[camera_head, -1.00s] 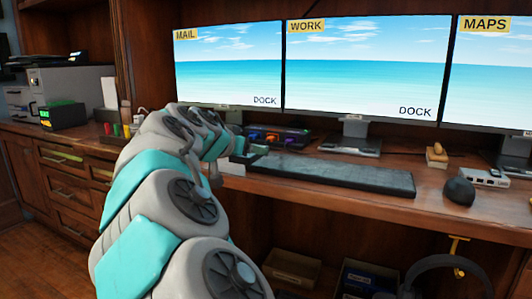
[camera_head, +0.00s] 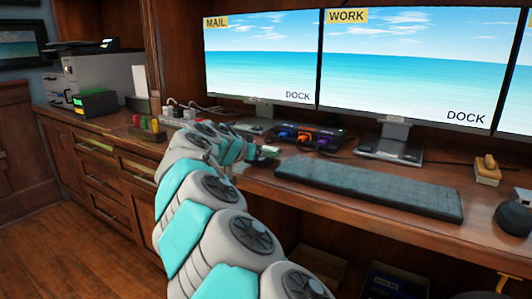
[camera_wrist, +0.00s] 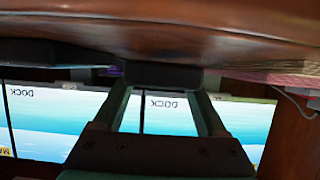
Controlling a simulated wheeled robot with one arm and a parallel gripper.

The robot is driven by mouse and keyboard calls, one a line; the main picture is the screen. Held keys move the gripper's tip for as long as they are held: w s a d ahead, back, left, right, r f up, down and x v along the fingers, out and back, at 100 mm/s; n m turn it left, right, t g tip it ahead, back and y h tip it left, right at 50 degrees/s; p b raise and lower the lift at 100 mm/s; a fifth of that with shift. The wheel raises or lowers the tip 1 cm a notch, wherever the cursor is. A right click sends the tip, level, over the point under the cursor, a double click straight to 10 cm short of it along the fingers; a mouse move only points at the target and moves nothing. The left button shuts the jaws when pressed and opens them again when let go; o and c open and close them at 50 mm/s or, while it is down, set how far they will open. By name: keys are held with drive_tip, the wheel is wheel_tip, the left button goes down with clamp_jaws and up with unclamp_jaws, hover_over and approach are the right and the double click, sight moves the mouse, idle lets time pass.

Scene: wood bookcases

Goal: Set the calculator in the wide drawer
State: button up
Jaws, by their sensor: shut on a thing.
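My gripper (camera_wrist: 163,90) is shut on a dark, flat-edged block, which I take to be the calculator (camera_wrist: 160,74). It is seen edge-on in the wrist view, so its keys and display are hidden. In the head view my gripper (camera_head: 262,156) is over the desk just left of the keyboard; the held thing is too small there to make out. The drawer fronts (camera_head: 105,186) are in the wood cabinet at left, below the counter. Pale strips show at the upper drawers (camera_head: 96,146); I cannot tell how far any is open, or which is the wide one.
A printer (camera_head: 100,75) and a black box with a green display (camera_head: 95,104) stand on the left counter. The floor (camera_head: 110,255) before the drawers looks clear.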

drive_tip(key=shift+f, duration=0.4)
drive_tip(key=shift+f, duration=0.15)
drive_tip(key=o, duration=1.3)
drive_tip(key=shift+o, duration=0.2)
